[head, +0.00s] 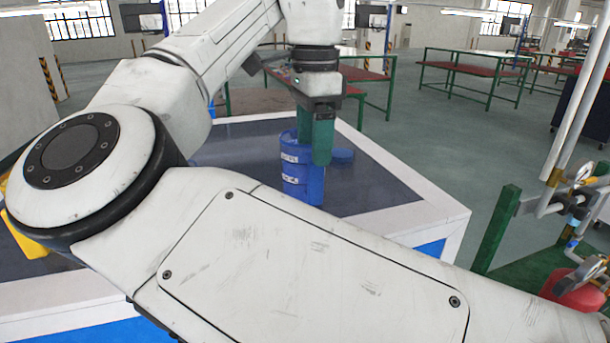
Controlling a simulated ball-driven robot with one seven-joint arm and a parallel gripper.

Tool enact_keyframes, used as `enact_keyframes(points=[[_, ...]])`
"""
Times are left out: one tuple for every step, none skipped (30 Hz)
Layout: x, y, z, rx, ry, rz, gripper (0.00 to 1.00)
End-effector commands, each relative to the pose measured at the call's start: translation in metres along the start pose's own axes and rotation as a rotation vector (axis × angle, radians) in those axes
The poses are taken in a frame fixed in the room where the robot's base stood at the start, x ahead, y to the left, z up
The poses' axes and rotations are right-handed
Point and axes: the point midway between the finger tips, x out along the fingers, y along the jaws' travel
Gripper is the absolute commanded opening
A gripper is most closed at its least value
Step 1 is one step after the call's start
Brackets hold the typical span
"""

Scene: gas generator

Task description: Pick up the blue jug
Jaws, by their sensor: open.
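The blue jug (297,183) stands upright on the dark top of a white-edged table (362,182), with pale labels on its side. My gripper (317,158) has green fingers and points down over the jug. It is open, and its fingers overlap the jug's upper right part in the picture. I cannot tell whether they touch the jug or straddle part of it. The fingers hide some of the jug's top, and my arm hides the table in front of it.
A flat blue piece (343,156) lies on the table just right of the jug. A yellow object (28,238) sits at the left. Pipes with a gauge (585,171) and a red tank (578,290) stand at the right. Red-topped benches (470,72) stand behind on open floor.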

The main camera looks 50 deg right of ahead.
Motion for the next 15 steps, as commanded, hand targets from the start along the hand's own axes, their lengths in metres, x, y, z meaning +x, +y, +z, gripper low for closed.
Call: enact_keyframes(points=[[0.002,0.0,0.0,0.0,0.001,0.0,0.73],[0.004,0.0,0.0,-0.001,0.001,-0.001,0.73],[0.006,0.0,0.0,-0.001,0.001,-0.001,0.73],[0.008,0.0,0.0,-0.002,0.001,-0.001,0.73],[0.011,0.0,0.001,-0.002,0.0,0.0,0.73],[0.017,0.0,0.001,-0.002,0.0,0.001,0.73],[0.021,0.0,0.002,-0.003,0.001,0.001,0.73],[0.026,0.0,0.002,-0.003,0.0,0.002,0.73],[0.032,0.0,0.002,-0.002,0.0,0.001,0.73],[0.036,0.0,0.002,-0.002,0.0,0.001,0.73],[0.041,0.0,0.002,-0.002,0.0,0.001,0.73],[0.045,0.0,0.002,-0.002,0.001,0.0,0.73],[0.048,0.0,0.002,-0.002,0.0,0.0,0.73],[0.05,0.0,0.002,-0.002,0.0,0.0,0.73],[0.053,0.0,0.002,-0.002,0.001,-0.001,0.73]])
